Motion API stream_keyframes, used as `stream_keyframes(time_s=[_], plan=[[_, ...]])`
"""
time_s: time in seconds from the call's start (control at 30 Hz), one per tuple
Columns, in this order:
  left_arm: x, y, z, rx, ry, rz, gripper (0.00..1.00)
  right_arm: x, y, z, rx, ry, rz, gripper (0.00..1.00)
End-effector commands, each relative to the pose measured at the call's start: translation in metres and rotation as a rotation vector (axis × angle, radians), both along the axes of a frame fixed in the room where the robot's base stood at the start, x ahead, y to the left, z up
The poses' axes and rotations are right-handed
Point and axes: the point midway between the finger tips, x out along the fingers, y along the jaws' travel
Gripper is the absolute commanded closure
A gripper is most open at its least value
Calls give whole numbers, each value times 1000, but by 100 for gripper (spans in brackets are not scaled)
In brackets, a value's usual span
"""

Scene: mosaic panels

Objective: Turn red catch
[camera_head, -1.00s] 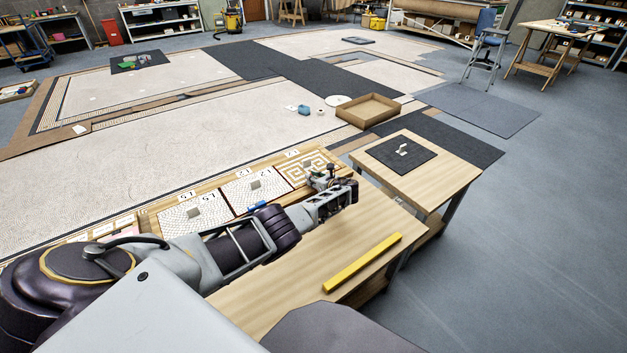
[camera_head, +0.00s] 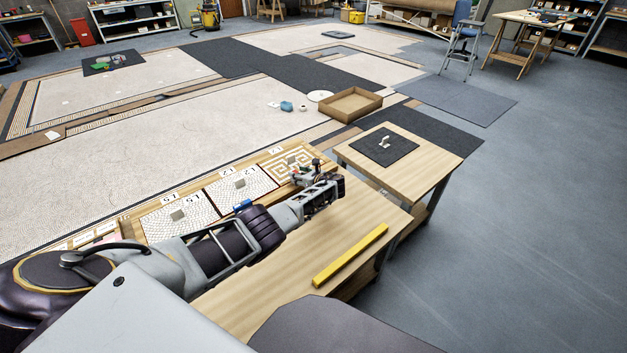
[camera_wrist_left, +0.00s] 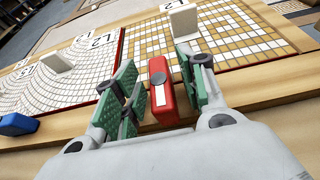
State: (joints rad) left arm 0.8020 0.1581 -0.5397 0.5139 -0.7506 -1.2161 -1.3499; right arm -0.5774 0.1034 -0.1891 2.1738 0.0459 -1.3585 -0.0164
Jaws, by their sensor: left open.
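In the head view my left gripper (camera_head: 304,176) is at the front edge of the rightmost mosaic panel (camera_head: 287,161). The catch is too small to make out there. My right gripper is not in view.
A blue catch (camera_head: 243,204) sits left of the gripper, before the middle mosaic panel (camera_head: 236,186). Each panel bears a pale knob. A yellow bar (camera_head: 350,255) lies on the bench (camera_head: 290,265). A small table (camera_head: 420,170) with a dark mat stands right.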

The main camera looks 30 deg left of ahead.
Motion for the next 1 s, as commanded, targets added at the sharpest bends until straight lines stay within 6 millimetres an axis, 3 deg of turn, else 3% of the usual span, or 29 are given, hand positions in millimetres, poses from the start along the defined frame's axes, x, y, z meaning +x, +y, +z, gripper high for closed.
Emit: stream_keyframes(time_s=[0.47, 1.0], plan=[[-9, -20, 9, -2, 0, 0, 59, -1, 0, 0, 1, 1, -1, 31], [-24, -60, 27, 0, -1, -1, 59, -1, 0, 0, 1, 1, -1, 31]])
